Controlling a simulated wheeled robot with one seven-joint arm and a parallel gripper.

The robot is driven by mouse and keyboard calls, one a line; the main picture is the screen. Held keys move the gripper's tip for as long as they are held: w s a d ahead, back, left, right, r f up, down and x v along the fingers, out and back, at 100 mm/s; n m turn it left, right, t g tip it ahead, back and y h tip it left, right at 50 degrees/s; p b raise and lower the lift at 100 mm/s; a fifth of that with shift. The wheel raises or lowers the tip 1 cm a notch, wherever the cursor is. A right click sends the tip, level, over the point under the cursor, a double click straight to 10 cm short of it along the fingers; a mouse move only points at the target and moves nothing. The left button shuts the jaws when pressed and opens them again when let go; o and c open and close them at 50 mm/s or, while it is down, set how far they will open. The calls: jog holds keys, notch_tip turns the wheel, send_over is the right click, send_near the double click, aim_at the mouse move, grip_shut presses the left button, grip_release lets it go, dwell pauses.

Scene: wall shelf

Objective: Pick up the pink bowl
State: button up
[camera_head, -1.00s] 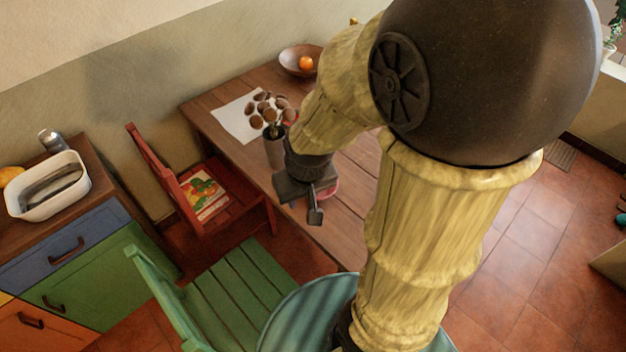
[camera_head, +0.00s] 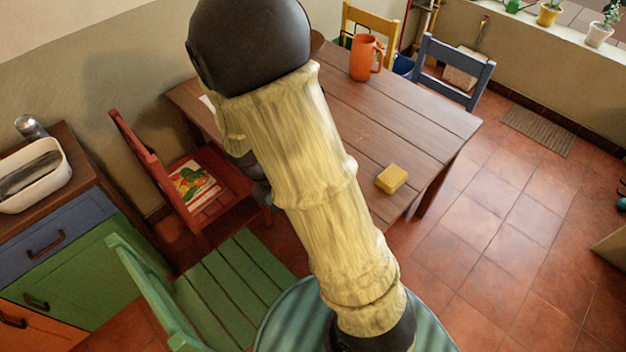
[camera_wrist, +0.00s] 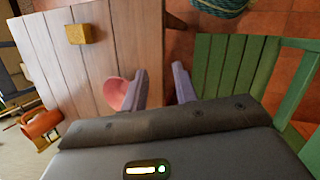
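The pink bowl (camera_wrist: 115,93) sits on the wooden table near its edge in the wrist view. My gripper (camera_wrist: 162,84) is open, with a wide gap between its two fingers. The bowl lies to the left of the left finger, which covers part of it. I cannot tell whether the finger touches the bowl. In the head view my arm hides the bowl and most of the gripper.
On the table (camera_head: 440,120) are a yellow sponge-like block (camera_head: 392,179) and an orange pitcher (camera_head: 366,58). A red chair (camera_head: 222,178) and a green chair (camera_head: 225,280) stand along the near left side. A blue chair (camera_head: 455,68) stands at the far end.

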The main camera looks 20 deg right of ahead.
jog(key=w+a+f+n+t+h+b, duration=0.2)
jog(key=w+f+n+t+h+b, duration=0.2)
jog(key=w+f+n+h+b, duration=0.3)
jog(key=w+f+n+h, duration=0.1)
jog(key=w+f+h, duration=0.1)
jog(key=w+f, duration=0.1)
jog(key=shift+w+a+f+n+b, duration=0.2)
jog(key=shift+f+n+b, duration=0.15)
jog(key=shift+f, duration=0.5)
jog(key=x, duration=0.6)
jog(key=p+x, duration=0.1)
jog(key=x, duration=0.5)
jog(key=shift+w+d+r, duration=0.2)
jog(key=shift+d, duration=0.1)
jog(key=x, duration=0.5)
jog(key=shift+p, duration=0.4)
jog(key=shift+r, duration=0.1)
